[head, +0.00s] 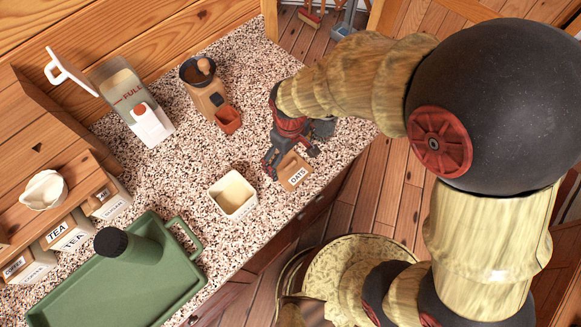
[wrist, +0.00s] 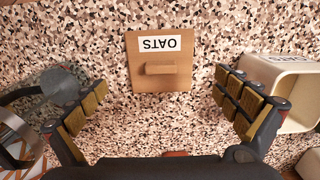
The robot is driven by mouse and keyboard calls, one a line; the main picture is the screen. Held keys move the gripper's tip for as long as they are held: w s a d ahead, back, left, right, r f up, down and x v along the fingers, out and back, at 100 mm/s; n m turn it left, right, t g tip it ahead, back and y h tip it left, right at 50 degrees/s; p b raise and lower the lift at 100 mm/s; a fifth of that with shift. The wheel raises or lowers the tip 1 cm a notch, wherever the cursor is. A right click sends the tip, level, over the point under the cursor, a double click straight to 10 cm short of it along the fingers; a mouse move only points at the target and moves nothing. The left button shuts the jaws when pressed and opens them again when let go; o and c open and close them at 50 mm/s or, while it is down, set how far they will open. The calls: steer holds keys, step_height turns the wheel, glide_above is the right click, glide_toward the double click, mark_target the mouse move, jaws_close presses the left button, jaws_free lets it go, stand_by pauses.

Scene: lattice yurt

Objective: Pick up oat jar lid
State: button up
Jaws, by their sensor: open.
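The oat jar lid (head: 295,171) is a flat square wooden lid with a white OATS label, lying on the speckled counter near its front edge. In the wrist view the lid (wrist: 150,82) lies ahead, with a raised bar handle across its middle and the label upside down. My gripper (head: 290,158) is above the lid in the head view. In the wrist view my gripper (wrist: 161,88) is open and empty, its padded fingers apart on either side of the lid, not touching it. An open cream jar (head: 233,195) stands beside the lid; it shows at right in the wrist view (wrist: 283,75).
A wooden grinder (head: 203,93) with a red drawer (head: 228,120) stands behind the lid. Labelled jars (head: 68,233) line the wall.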

mark_target(291, 166)
step_height(291, 166, down, 5)
steer(key=shift+s+f+b, duration=0.1)
steer(key=shift+f+b, duration=0.05)
steer(key=shift+b, duration=0.35)
steer(key=c, duration=0.3)
steer(key=c, duration=0.9)
steer(key=shift+s+d, duration=0.1)
steer(key=shift+s, duration=0.05)
steer(key=c, duration=0.5)
steer(key=shift+c, duration=0.5)
